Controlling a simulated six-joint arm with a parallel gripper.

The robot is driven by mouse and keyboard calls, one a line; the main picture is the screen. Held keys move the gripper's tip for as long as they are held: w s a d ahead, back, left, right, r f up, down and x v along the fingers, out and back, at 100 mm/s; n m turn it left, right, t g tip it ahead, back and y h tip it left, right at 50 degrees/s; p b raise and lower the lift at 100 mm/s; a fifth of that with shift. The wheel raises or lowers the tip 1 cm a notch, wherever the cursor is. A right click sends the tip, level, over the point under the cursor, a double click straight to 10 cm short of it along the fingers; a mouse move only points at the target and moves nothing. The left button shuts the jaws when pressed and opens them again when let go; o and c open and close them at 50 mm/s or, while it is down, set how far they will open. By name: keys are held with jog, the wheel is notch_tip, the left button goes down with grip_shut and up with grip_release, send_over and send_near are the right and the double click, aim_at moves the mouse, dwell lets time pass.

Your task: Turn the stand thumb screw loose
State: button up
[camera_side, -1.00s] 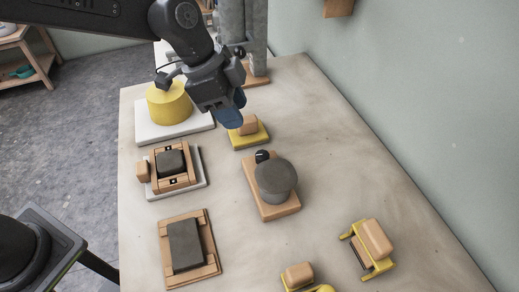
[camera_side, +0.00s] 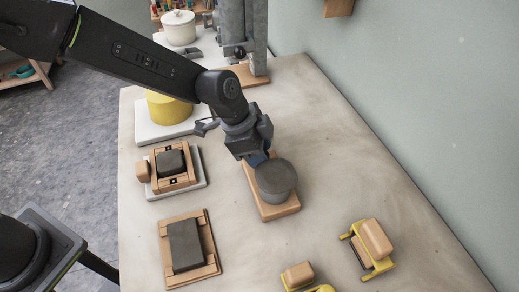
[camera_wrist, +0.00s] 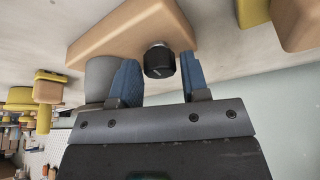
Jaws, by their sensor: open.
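The thumb screw (camera_wrist: 159,61) is a black ridged knob with a pale mark, on the edge of a wooden base (camera_wrist: 135,30). In the side view this base (camera_side: 278,211) carries a dark-topped grey cylinder (camera_side: 275,178). My gripper (camera_wrist: 157,66) is open, with its blue fingers on either side of the knob in the wrist view. I cannot tell whether they touch it. In the side view my gripper (camera_side: 258,158) is low at the back of the base, beside the cylinder, and hides the knob.
A wooden frame with a dark block (camera_side: 170,162) and a wooden tray with a grey slab (camera_side: 185,246) lie to the left. A yellow drum (camera_side: 169,109) and grey column (camera_side: 255,35) stand behind. Yellow-and-wood pieces (camera_side: 376,239) lie front right. The right table side is mostly clear.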

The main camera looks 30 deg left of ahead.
jog(key=c, duration=0.6)
jog(key=shift+c, duration=0.2)
jog(key=shift+n, duration=0.3)
jog(key=shift+s+n+t+y, duration=0.1)
jog(key=shift+n+t+y, duration=0.3)
jog(key=shift+n, duration=0.95)
jog(key=shift+s+n+t+y, duration=0.1)
jog(key=shift+n+t+y, duration=0.25)
jog(key=shift+n, duration=1)
jog(key=o, duration=0.6)
jog(key=shift+o, duration=0.2)
